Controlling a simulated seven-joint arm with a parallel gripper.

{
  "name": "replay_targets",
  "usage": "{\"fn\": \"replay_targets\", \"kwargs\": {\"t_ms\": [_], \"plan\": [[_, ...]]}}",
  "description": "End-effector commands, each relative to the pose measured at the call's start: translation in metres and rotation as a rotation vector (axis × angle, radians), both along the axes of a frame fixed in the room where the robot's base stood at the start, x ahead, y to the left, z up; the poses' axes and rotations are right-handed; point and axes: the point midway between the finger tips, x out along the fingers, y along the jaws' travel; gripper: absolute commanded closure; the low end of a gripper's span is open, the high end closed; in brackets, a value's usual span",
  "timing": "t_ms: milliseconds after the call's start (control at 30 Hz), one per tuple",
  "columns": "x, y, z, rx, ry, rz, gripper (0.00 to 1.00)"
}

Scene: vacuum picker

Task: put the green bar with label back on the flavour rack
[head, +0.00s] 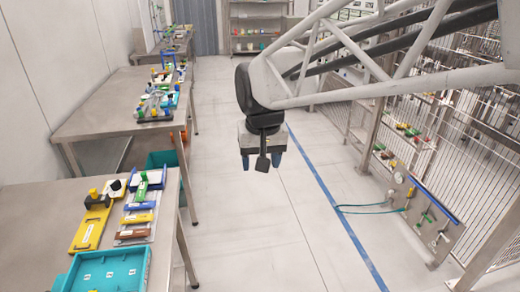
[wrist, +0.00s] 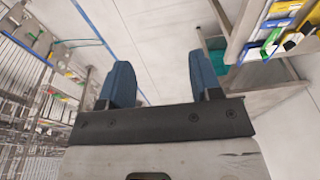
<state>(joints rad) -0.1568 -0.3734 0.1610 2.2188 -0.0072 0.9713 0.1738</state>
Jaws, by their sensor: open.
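A green bar with a white label (head: 141,188) is on the near table at left, at the far end of a row of coloured bars on a grey rack (head: 118,241). Whether it is seated in a slot or lies across its neighbour is too small to tell. My gripper (head: 261,164) hangs over the floor, to the right of the table and well apart from the bars. In the wrist view my gripper (wrist: 162,75) has its two blue fingers spread, with nothing between them.
Blue (head: 146,205), yellow (head: 138,218) and brown (head: 131,234) bars lie near the green one. A yellow holder (head: 90,229) and a teal tray (head: 146,272) share the near table (head: 32,217). A wire fence (head: 465,140) stands at right. The aisle floor is clear.

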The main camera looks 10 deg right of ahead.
Motion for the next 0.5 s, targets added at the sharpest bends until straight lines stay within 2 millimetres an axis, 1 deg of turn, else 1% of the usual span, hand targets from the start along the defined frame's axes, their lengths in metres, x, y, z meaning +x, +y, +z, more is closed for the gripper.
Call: {"fn": "replay_targets", "kwargs": {"t_ms": [33,200,400,500], "plan": [[-0.015,-0.010,-0.001,-0.001,-0.008,-0.005,0.42],[-0.063,-0.035,-0.009,-0.007,-0.027,-0.007,0.42],[-0.116,-0.059,-0.024,-0.016,-0.049,-0.010,0.42],[-0.138,-0.067,-0.033,-0.021,-0.058,-0.011,0.42]]}}
